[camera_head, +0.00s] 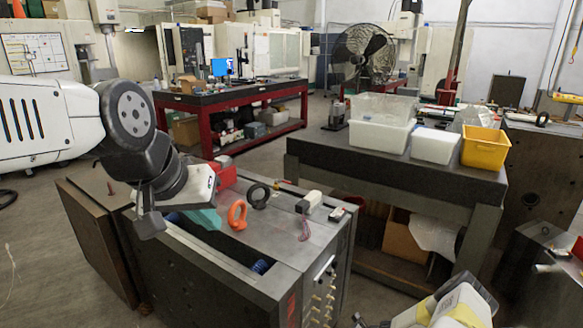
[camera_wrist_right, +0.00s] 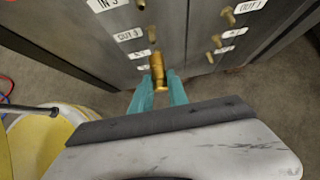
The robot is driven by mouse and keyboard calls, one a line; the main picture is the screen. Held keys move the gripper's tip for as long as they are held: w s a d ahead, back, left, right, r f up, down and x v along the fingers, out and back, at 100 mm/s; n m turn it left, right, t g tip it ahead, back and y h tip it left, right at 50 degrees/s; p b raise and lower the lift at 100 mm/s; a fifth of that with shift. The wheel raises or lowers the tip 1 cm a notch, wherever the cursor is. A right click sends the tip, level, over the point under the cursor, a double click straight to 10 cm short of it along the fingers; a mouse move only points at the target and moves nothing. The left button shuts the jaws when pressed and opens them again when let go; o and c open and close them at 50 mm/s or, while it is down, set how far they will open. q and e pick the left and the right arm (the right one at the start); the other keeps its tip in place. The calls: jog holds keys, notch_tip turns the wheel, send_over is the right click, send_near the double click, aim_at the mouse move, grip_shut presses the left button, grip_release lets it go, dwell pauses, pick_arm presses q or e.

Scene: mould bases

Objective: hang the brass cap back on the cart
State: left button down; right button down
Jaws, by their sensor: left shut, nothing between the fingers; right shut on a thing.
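My right gripper (camera_wrist_right: 160,88) shows in the right wrist view, its teal fingers shut on a brass cap (camera_wrist_right: 157,68). The cap lies in front of the labelled side face of a dark steel block. A smaller brass fitting (camera_wrist_right: 152,34) is just beyond it; I cannot tell whether they touch. My left gripper (camera_head: 203,219) is shut and empty in the head view, over the top of the mould base (camera_head: 210,270). I cannot make out the cart, or a hanging place for the cap, with certainty.
Brass fittings (camera_head: 318,308) line the mould's front face. An orange eyebolt (camera_head: 237,215), a black ring (camera_head: 258,196) and a white device (camera_head: 308,202) are on top. A yellow and white object (camera_wrist_right: 40,140) lies left of my right gripper. A bench with bins (camera_head: 400,165) stands behind.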

jog(key=shift+d, duration=0.15)
jog(key=shift+s+d, duration=0.55)
jog(key=shift+d, duration=0.25)
jog(key=shift+s+d, duration=0.55)
jog(key=shift+d, duration=0.2)
jog(key=shift+s+d, duration=0.55)
jog(key=shift+d, duration=0.25)
